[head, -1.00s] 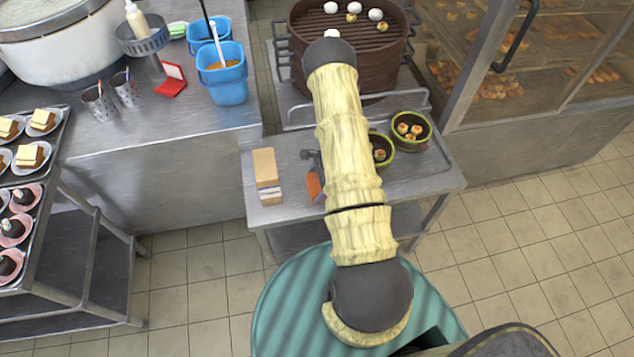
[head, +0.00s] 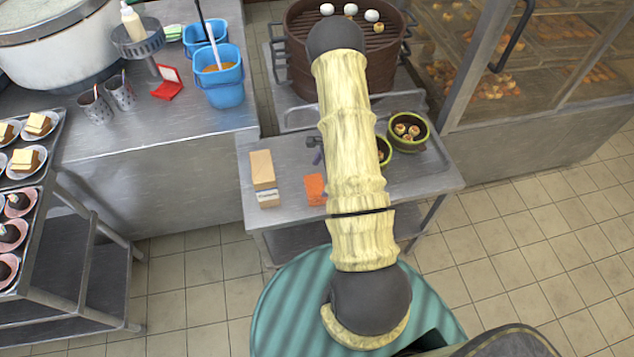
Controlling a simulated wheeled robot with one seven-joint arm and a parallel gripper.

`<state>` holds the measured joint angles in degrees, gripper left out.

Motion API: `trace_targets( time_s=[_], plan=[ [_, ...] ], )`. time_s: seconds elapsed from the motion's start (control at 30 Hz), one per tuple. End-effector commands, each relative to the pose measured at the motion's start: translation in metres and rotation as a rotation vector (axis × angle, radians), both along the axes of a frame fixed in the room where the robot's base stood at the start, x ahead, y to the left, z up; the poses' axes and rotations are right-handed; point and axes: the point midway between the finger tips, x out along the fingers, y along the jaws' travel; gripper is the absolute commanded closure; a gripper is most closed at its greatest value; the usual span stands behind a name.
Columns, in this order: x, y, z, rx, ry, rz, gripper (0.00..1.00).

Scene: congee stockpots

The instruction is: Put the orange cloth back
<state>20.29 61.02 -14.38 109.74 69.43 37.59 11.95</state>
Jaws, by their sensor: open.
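The orange cloth (head: 315,189) lies on the steel table (head: 285,215), just left of my arm. Its right edge is close to the arm in the picture, and part may be hidden. My gripper (head: 315,150) shows only as a small dark piece at the left side of my arm, a little beyond the cloth. It is open and appears apart from the cloth. Most of the gripper is hidden behind the arm.
A tan block (head: 263,170) stands on a pale box (head: 268,198) left of the cloth. A green bowl with buns (head: 408,131) and a partly hidden second bowl (head: 384,151) are right of my arm. A brown steamer (head: 300,60) stands behind.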

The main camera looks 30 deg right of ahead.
Motion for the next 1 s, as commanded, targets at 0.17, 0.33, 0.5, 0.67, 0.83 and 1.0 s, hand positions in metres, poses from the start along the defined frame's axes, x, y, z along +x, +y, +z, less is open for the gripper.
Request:
trace_targets(
  time_s=[0.17, 0.33, 0.5, 0.67, 0.83, 1.0],
  plan=[
    [-0.003, -0.013, 0.032, -0.001, -0.003, 0.000, 0.00],
    [-0.006, -0.020, 0.051, 0.000, 0.000, 0.001, 0.00],
    [-0.007, -0.022, 0.055, 0.001, 0.001, -0.001, 0.00],
    [-0.007, -0.022, 0.055, 0.001, 0.001, -0.001, 0.00],
    [-0.007, -0.022, 0.055, 0.001, 0.001, 0.000, 0.00],
    [-0.006, -0.020, 0.056, 0.000, -0.001, 0.007, 0.00]
  ],
)
